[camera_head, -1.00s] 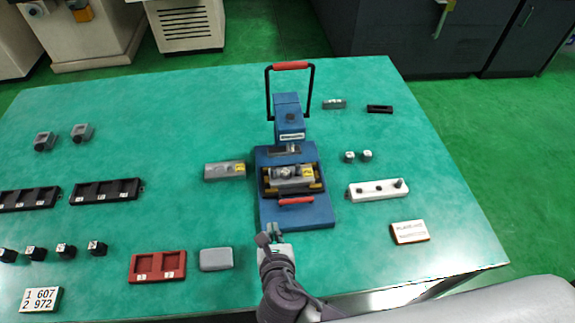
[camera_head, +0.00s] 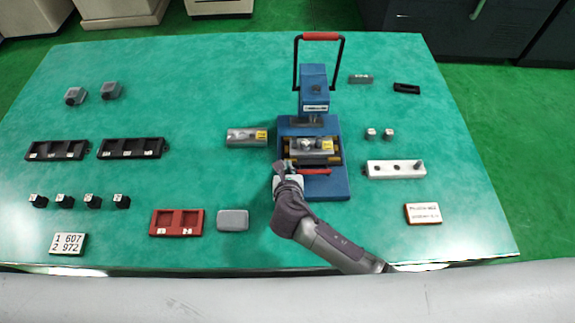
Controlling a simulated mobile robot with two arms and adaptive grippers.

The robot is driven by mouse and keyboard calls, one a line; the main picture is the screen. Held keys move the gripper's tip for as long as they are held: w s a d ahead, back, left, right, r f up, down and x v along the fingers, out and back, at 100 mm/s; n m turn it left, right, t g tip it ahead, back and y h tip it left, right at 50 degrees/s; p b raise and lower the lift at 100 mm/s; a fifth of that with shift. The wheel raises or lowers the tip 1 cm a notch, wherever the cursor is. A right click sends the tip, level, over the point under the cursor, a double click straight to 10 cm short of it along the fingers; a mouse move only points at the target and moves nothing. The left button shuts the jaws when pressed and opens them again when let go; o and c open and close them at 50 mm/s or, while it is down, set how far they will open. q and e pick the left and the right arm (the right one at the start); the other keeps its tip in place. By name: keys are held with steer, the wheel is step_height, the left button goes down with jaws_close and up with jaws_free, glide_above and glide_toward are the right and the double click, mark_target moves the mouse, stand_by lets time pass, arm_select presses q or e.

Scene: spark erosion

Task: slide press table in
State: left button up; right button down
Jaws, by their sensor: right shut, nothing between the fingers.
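The blue press (camera_head: 314,88) stands right of the table's middle, its black lever with a red grip (camera_head: 320,36) raised at the back. Its sliding press table, with a red front handle (camera_head: 316,171), sits out in front of the press head, over the blue base (camera_head: 327,190). My right wrist hides the base's front left corner. My left gripper is not in view.
A grey labelled block (camera_head: 247,137) lies left of the press. A white strip with knobs (camera_head: 394,169) lies to its right. A red tray (camera_head: 177,223) and a grey box (camera_head: 233,220) are at front left. Black trays (camera_head: 131,148) lie farther left.

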mark_target(287, 150)
steer(key=shift+w, duration=0.1)
steer(key=w, duration=0.4)
steer(key=shift+w, duration=0.3)
steer(key=shift+d+r, duration=0.1)
steer(key=shift+r, duration=0.05)
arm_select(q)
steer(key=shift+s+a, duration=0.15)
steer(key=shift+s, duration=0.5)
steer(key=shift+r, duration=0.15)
